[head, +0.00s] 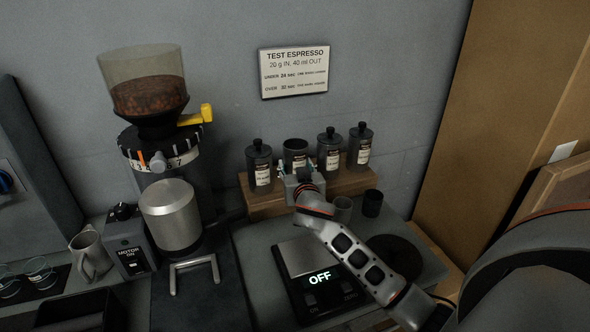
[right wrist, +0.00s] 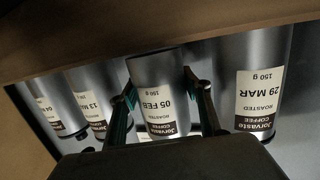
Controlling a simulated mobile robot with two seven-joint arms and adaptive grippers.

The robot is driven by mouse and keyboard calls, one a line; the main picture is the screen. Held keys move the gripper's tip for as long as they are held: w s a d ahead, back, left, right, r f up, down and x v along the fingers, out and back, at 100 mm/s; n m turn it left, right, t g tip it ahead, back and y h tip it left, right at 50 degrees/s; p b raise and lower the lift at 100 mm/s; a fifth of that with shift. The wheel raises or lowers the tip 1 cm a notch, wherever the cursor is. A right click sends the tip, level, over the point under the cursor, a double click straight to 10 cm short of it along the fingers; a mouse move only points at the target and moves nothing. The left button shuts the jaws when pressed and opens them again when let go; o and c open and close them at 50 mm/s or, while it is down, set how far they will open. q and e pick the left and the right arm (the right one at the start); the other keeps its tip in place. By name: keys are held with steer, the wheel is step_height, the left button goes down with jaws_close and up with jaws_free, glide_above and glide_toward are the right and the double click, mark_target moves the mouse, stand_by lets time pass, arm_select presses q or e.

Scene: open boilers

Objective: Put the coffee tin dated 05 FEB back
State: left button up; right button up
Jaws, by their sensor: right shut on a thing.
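The coffee tin dated 05 FEB (right wrist: 155,75) is a grey cylinder with a white Jorvasto label. It shows upside down in the right wrist view, between the two fingers. My right gripper (right wrist: 160,108) is shut on it. In the head view this tin (head: 295,150) is second from the left in the row and shows an open dark top without a knobbed lid. My right gripper (head: 302,175) is in front of it and hides its lower part. It is at the wooden shelf (head: 268,205); I cannot tell whether its base touches. My left gripper is not in view.
The 29 MAR tin (right wrist: 262,85) stands close on one side, and two lidded tins (head: 329,148) (head: 360,146) on the other. A grinder (head: 170,215) stands left.

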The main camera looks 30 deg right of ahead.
steer(key=shift+f, duration=0.1)
steer(key=shift+f, duration=0.15)
steer(key=o, duration=1.4)
steer(key=shift+c, duration=0.2)
steer(key=shift+s+a+r, duration=0.15)
steer(key=shift+r, duration=0.05)
steer(key=v, duration=1.1)
steer(key=shift+s+p, duration=0.35)
